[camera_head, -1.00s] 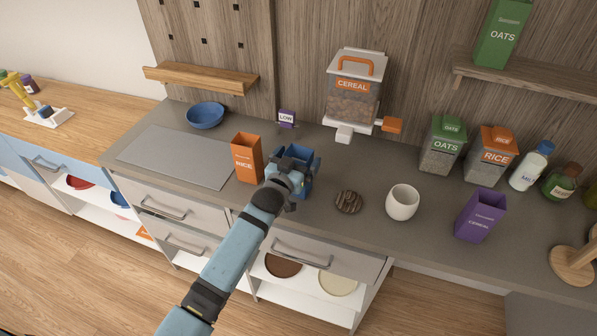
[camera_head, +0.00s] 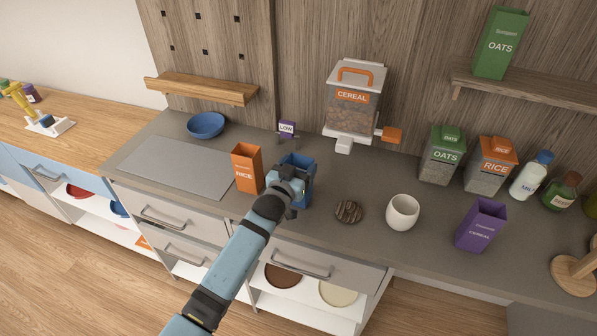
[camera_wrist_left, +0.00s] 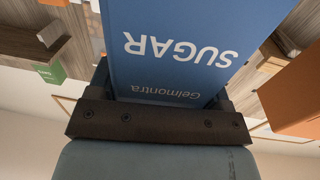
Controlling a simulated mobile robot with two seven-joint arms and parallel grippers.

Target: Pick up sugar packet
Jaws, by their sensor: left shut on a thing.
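The blue sugar packet (camera_head: 302,169) stands upright on the grey counter, between the orange rice packet (camera_head: 246,168) and a brown donut. My left gripper (camera_head: 288,188) is in front of it and shut on it. The gripper hides the packet's lower front, so I cannot tell whether its base touches the counter. In the left wrist view the packet (camera_wrist_left: 175,50) fills the space between the fingers, with its SUGAR label upside down. My right gripper is not in view.
The rice packet stands close to the left of my gripper. The donut (camera_head: 348,211), a white cup (camera_head: 402,212) and a purple cereal packet (camera_head: 480,226) are to the right. A cereal dispenser (camera_head: 353,104) stands behind. The grey board (camera_head: 178,166) at left is clear.

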